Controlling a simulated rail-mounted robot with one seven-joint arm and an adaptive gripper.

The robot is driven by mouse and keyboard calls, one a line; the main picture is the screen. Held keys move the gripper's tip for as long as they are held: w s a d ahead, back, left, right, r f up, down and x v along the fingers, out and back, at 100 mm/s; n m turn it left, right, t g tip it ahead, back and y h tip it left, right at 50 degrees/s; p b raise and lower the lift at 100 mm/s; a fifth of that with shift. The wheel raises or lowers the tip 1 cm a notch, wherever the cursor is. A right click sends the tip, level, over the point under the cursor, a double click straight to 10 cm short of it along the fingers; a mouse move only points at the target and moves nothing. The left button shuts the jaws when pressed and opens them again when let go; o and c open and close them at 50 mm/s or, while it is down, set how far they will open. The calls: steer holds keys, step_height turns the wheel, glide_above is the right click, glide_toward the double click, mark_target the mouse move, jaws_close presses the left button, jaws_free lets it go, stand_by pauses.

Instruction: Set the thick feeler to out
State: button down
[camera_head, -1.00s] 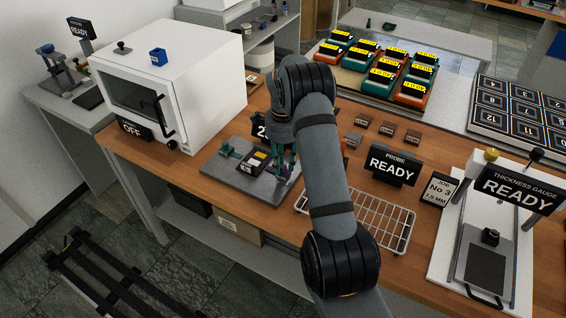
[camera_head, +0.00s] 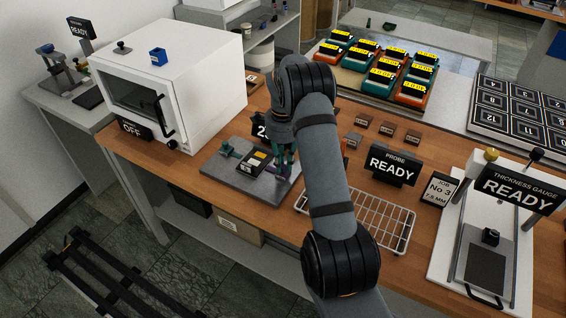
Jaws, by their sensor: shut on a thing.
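My gripper (camera_head: 284,165) points down over the right part of a grey metal plate (camera_head: 222,176) on the wooden bench. Its fingers are shut on a small part there, mostly hidden by the fingers and my arm. A small green clamp-like piece (camera_head: 227,148) stands at the plate's left. I cannot tell which part is the thick feeler. A black display reading "2" (camera_head: 262,130) is partly hidden behind my arm.
A white oven (camera_head: 170,85) marked OFF stands left of the plate. A thickness gauge (camera_head: 487,255) stands far right. Several small brown blocks (camera_head: 388,128) lie behind.

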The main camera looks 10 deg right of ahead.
mark_target(288, 174)
steer(key=shift+s+d+f+b, duration=0.1)
steer(key=shift+d+f+b, duration=0.1)
steer(key=shift+b, duration=0.2)
steer(key=shift+s+d+b, duration=0.25)
steer(key=shift+b, duration=0.1)
steer(key=shift+s+d+r, duration=0.15)
steer(key=shift+s+d, duration=0.1)
steer(key=c, duration=2)
jaws_free()
steer(key=shift+a, duration=0.1)
steer(key=o, duration=0.4)
steer(key=shift+r, duration=0.1)
step_height(288, 174, up, 12)
steer(key=shift+f, duration=0.1)
